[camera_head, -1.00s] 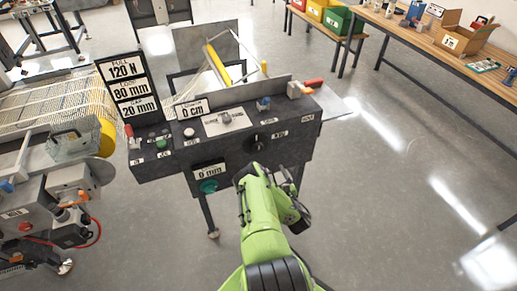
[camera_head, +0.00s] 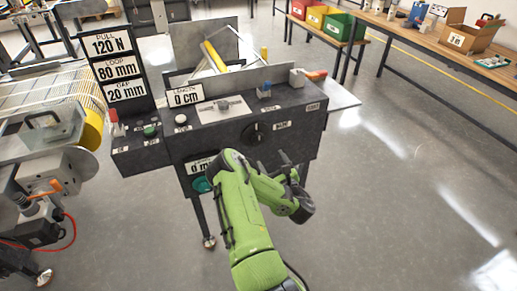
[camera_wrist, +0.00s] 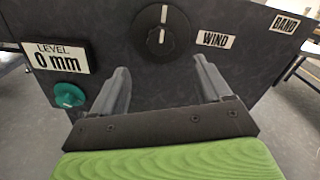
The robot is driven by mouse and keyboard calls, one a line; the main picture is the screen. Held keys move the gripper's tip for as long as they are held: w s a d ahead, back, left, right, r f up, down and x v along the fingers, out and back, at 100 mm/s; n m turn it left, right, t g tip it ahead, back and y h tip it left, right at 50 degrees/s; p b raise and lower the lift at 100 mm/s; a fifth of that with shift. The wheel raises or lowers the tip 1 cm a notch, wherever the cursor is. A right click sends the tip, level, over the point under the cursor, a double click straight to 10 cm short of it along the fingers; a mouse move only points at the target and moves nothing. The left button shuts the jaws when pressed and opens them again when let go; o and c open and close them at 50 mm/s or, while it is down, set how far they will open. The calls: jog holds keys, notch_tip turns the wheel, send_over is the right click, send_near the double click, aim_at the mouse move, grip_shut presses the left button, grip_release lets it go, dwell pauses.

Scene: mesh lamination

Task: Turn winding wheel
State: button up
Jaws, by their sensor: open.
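The winding wheel is a round black knob with a white pointer mark (camera_wrist: 162,32) on the dark front panel of the machine, beside a white WIND label (camera_wrist: 214,39). The knob also shows in the head view (camera_head: 254,134), its pointer roughly upright. My gripper (camera_wrist: 158,80) is open and empty in the wrist view, its two grey fingers spread apart below the knob and pointing toward the panel. In the head view my gripper (camera_head: 288,165) is in front of the panel, below and right of the knob, apart from it.
A teal knob (camera_wrist: 68,95) sits under the LEVEL 0 mm label (camera_wrist: 57,58). A black sign (camera_head: 113,68) stands at the panel's left. A yellow roller (camera_head: 215,56) lies behind the panel. The floor (camera_head: 400,200) to the right is clear.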

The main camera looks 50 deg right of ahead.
aim_at(259, 139)
jog(key=x, duration=1.3)
jog(key=shift+w, duration=0.1)
jog(key=shift+r, duration=0.1)
jog(key=shift+c, duration=0.2)
jog(key=c, duration=0.9)
jog(key=shift+m, duration=0.3)
